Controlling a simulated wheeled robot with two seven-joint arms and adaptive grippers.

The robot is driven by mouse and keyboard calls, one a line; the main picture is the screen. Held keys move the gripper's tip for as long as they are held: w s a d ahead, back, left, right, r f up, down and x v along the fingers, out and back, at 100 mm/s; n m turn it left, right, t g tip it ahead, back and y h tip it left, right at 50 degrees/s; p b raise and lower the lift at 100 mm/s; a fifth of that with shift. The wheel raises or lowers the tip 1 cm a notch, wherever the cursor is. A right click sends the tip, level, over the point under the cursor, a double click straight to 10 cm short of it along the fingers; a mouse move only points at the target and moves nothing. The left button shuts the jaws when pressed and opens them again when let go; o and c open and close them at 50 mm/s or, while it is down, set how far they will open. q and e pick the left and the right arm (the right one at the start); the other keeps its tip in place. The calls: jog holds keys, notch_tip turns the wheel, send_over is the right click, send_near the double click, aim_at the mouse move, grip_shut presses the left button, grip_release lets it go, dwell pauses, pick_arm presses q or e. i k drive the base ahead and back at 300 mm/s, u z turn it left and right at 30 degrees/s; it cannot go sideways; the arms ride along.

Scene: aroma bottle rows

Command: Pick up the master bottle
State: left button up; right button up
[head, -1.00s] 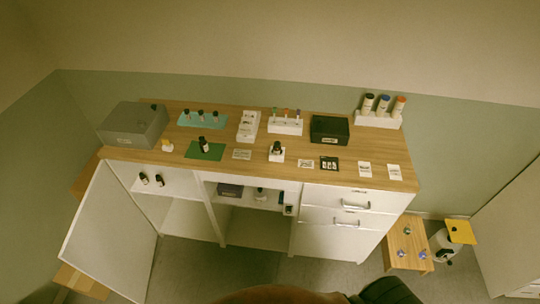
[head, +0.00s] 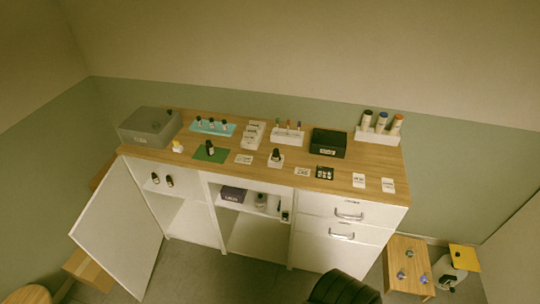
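The frames do not show which bottle is the master bottle. A dark bottle (head: 210,147) stands on a green mat (head: 221,156) at the left part of the wooden counter. Another dark bottle (head: 276,154) stands on a small white stand (head: 275,163) near the counter's front middle. Three small dark bottles (head: 211,123) stand in a row on a teal tray (head: 231,131). Two more dark bottles (head: 169,180) stand on a shelf inside the open left cabinet. Labels are too small to read. Neither gripper is in view.
A grey box (head: 149,127), a black box (head: 328,143) and a white rack of capped tubes (head: 378,136) stand on the counter. The white cabinet door (head: 118,230) hangs open at left. A small wooden table (head: 408,266) is at right. A dark rounded thing (head: 343,288) is at the bottom.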

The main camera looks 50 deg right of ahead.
aim_at(275, 158)
jog(key=z, duration=0.3)
jog(key=i, duration=1.2)
jog(key=z, duration=0.5)
